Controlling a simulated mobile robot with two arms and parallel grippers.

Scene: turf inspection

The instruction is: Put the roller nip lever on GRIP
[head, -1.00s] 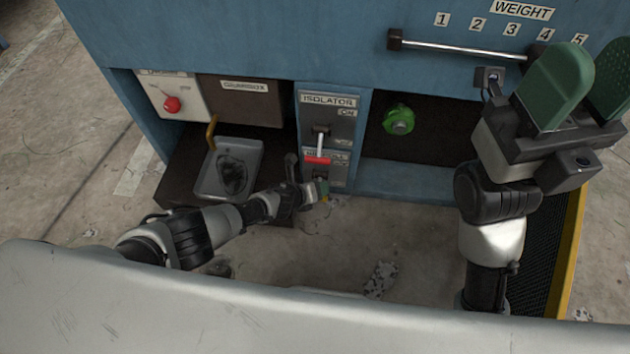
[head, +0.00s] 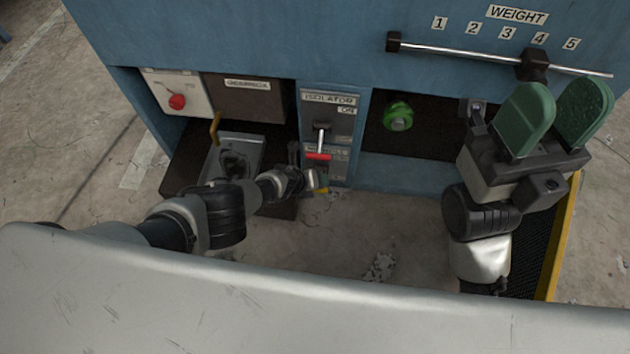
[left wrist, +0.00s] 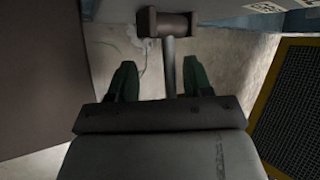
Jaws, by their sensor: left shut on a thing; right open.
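The roller nip lever shows in the left wrist view as a grey rod (left wrist: 169,65) running from a dark block between the green fingers. My left gripper (head: 322,180) is shut on it, low in front of the panel under the isolator; the left wrist view shows its fingers (left wrist: 160,80) on either side of the rod. The held end is hidden by my gripper body. A yellow bit (head: 322,190) shows under the gripper in the head view. My right gripper (head: 555,118) is open and empty at the right.
Just above is the isolator lever with a red handle (head: 318,156), pointing down. A red knob (head: 177,102), a gearbox panel (head: 245,100) and a grey tray (head: 250,143) are to the left. A green knob (head: 398,115) and the weight bar (head: 460,53) are to the right.

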